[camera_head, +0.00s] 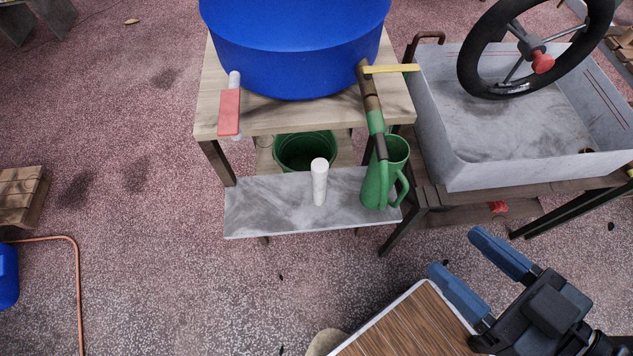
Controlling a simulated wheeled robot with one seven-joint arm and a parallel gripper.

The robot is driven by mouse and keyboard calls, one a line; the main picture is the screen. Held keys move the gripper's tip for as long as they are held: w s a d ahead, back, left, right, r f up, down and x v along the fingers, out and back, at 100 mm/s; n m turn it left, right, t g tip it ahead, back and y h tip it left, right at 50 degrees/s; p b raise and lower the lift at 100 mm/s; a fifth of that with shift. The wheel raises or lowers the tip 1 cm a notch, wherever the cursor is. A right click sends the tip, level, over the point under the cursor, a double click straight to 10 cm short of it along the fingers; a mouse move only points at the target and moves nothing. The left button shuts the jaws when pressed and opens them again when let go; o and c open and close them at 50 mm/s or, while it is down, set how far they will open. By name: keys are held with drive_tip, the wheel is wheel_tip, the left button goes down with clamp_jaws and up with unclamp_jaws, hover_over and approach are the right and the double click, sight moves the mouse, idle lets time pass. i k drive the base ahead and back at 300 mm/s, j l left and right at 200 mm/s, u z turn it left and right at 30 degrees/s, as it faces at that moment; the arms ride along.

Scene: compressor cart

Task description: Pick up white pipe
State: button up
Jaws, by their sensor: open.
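The white pipe (319,183) stands upright on a grey shelf board (262,205) at the front of the wooden stand, left of a green pitcher (377,182). My gripper (453,260), with two blue fingers, is at the lower right, nearer to me than the shelf. Its fingers are apart and point up and left, with nothing between them. The gripper is clear of the pipe, to its right and below it in the picture. The pipe's front and top show.
A blue tub (295,45) sits on the wooden stand (290,115) above the shelf. A green bucket (304,150) is behind the pipe. A yellow-handled tap (390,69) hangs over the pitcher. A grey basin (500,130) with a handwheel (472,72) stands right.

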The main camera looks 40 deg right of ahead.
sight(319, 167)
drive_tip(key=z, duration=1.7)
drive_tip(key=k+l, duration=0.1)
drive_tip(key=l, duration=0.2)
drive_tip(key=k+l, duration=0.1)
drive_tip(key=l, duration=0.25)
